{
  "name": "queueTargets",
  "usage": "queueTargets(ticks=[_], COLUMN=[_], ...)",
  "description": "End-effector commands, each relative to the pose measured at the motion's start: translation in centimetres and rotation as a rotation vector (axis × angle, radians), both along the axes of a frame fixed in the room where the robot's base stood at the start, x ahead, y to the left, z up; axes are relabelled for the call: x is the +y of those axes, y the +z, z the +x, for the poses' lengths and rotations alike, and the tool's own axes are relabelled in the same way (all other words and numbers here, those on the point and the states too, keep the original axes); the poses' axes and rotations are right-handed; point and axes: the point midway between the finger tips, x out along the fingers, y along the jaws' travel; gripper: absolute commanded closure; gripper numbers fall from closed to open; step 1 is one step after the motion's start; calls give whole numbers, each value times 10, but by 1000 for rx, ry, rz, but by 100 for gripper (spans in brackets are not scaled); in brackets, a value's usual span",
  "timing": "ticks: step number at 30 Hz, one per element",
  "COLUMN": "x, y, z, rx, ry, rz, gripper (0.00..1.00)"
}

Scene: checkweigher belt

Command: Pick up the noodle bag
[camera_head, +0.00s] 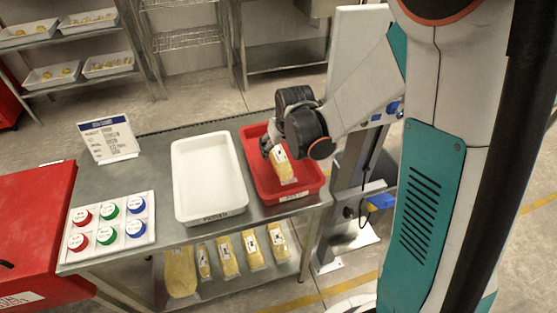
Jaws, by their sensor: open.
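A yellow noodle bag (284,173) with a white label and a clear lower end is in the red tray (309,186) at the right end of the metal table. My gripper (268,149) is at the upper end of this bag, inside the tray's outline. It is open, and the black wrist hides part of the fingers and the tray's far side. I cannot tell whether the fingers touch the bag. More yellow bags (227,257) lie in a row on the shelf under the table.
An empty white tray (208,178) stands left of the red tray. A sign (108,139) and a panel of coloured buttons (108,222) are on the table's left part. A red cabinet (35,215) adjoins at left. Racks with white trays (52,76) stand behind.

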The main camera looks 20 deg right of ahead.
Motion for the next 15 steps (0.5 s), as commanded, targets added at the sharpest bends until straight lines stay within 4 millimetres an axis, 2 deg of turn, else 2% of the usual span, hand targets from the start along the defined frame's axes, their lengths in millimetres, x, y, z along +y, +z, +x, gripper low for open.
queueTargets(ticks=[5, 10, 15], x=[-1, -2, -2], y=[-17, -42, -51], z=[2, 9, 13], rx=[0, 0, 0], ry=[0, 0, 0], rz=[0, 0, 0], gripper=[30, 30, 30])
